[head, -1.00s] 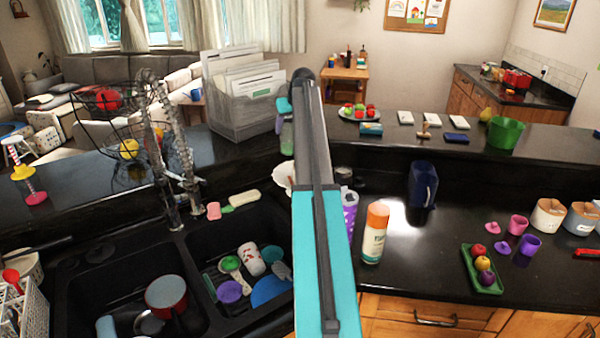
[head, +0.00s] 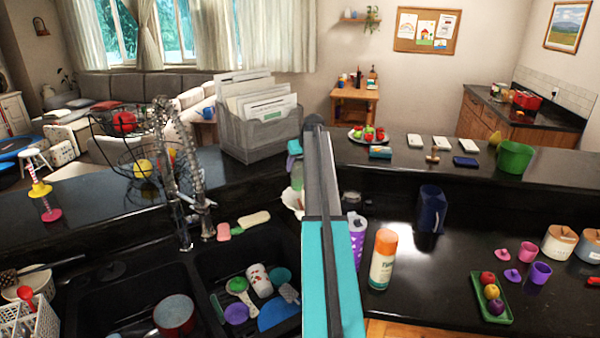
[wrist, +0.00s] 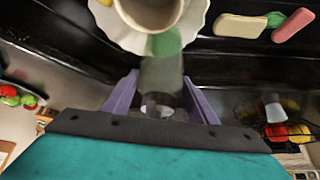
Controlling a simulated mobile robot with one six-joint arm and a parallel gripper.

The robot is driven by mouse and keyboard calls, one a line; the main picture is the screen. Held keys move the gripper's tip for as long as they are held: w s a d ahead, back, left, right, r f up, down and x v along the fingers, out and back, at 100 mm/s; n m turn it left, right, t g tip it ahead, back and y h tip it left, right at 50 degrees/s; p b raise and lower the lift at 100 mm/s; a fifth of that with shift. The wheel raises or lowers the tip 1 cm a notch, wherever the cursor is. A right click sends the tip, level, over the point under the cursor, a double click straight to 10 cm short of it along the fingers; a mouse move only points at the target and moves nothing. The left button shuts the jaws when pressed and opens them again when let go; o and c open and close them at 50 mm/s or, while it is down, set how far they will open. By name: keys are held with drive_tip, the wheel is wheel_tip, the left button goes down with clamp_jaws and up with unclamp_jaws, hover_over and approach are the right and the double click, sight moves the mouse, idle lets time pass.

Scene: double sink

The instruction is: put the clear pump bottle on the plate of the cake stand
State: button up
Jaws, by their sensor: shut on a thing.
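The clear pump bottle (wrist: 165,80), with green at its far end, is between the lavender fingers of my gripper (wrist: 160,100) in the wrist view. My gripper is shut on it. In the head view a strip of the bottle (head: 297,176) shows left of my arm, which hides the fingers. The white scalloped plate of the cake stand (head: 291,196) is just below, mostly hidden by my arm. In the wrist view the plate (wrist: 194,22) carries a beige round cup-like thing (wrist: 150,10). The bottle's green end overlaps the plate's edge there; I cannot tell whether they touch.
A grey file holder (head: 262,135) stands on the ledge behind. The sink (head: 130,285), with faucet (head: 175,180) and soaps (head: 253,218), is to the left.

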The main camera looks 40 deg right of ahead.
sight(299, 172)
drive_tip(key=shift+f+p, duration=0.85)
drive_tip(key=shift+f, duration=0.95)
drive_tip(key=shift+f, duration=0.2)
drive_tip(key=o, duration=1.3)
drive_tip(key=shift+r, duration=0.1)
drive_tip(key=shift+r, duration=0.15)
drive_tip(key=shift+s+a+r+b, duration=0.15)
drive_tip(key=shift+s+r+b, duration=0.25)
drive_tip(key=shift+r, duration=0.05)
drive_tip(key=b+v, duration=0.3)
drive_tip(key=v, duration=0.7)
drive_tip(key=shift+s+r, duration=0.15)
drive_tip(key=shift+r, duration=0.15)
